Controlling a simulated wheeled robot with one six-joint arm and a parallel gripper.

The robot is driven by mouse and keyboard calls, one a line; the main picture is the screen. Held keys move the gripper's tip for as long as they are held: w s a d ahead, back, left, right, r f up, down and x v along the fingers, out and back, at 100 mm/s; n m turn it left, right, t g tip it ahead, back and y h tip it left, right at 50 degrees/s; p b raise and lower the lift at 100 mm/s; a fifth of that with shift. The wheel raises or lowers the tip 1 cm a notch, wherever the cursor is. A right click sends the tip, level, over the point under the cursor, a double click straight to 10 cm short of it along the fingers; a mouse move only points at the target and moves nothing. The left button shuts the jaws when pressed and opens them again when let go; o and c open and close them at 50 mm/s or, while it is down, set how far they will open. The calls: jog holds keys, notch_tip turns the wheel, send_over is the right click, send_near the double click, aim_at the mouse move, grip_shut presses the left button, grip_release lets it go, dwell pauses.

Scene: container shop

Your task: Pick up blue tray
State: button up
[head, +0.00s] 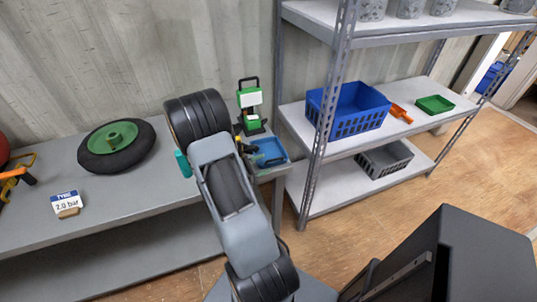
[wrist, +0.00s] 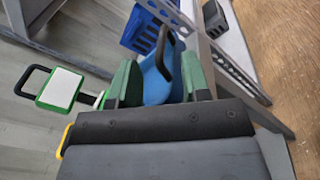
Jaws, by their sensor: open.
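A small blue tray (head: 270,152) sits at the right end of the grey workbench, in front of a green and white device. In the wrist view, the blue tray (wrist: 158,88) shows between the two green fingers of my gripper (wrist: 157,82). My gripper is open, with a finger on either side of the visible blue part. I cannot tell whether either finger touches it. My wrist housing hides the lower part of the tray in the wrist view. In the head view my arm covers the tray's left side and most of the gripper.
The green and white device (head: 250,105) stands close behind the tray. A metal shelf post (head: 325,130) rises just right of the bench. The shelf holds a large blue crate (head: 347,110) and a green tray (head: 434,104). A wheel (head: 117,145) lies on the bench at left.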

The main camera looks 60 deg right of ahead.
aim_at(267, 162)
jog(key=shift+x, duration=1.65)
jog(key=shift+c, duration=0.2)
grip_shut()
